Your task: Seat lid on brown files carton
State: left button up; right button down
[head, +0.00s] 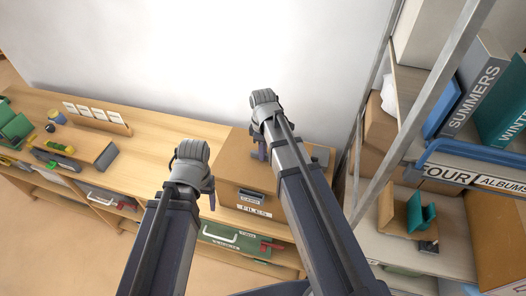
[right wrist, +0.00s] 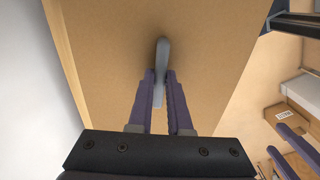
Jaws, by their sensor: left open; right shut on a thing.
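The brown files carton (head: 228,194) stands on the wooden bench, with a white FILES label on its front. A flat brown lid (right wrist: 190,50) fills much of the right wrist view, with a grey handle (right wrist: 162,65) on it. My right gripper (right wrist: 160,100) is shut on that handle; in the head view its purple fingers (head: 261,151) are over the carton's top. The arm hides part of the carton, and I cannot tell how the lid sits against its rim. My left gripper (head: 211,200) is open and empty, just left of the carton's front.
The bench (head: 150,150) is clear left of the carton; a wooden tray (head: 88,149) and card rack (head: 98,117) are further left. A green case (head: 225,236) lies below. A metal shelf rack (head: 375,150) with cartons and binders stands close on the right. A white wall is behind.

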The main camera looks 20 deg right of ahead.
jog(key=shift+f+b, duration=0.3)
jog(key=shift+b, duration=0.05)
dwell(0.3)
jog(key=c, duration=0.8)
grip_release()
jog(key=shift+o, duration=0.2)
notch_tip(320, 180, up, 7)
jog(key=p, duration=0.7)
jog(key=shift+r, duration=0.1)
jog(key=shift+s, duration=0.1)
dwell(0.4)
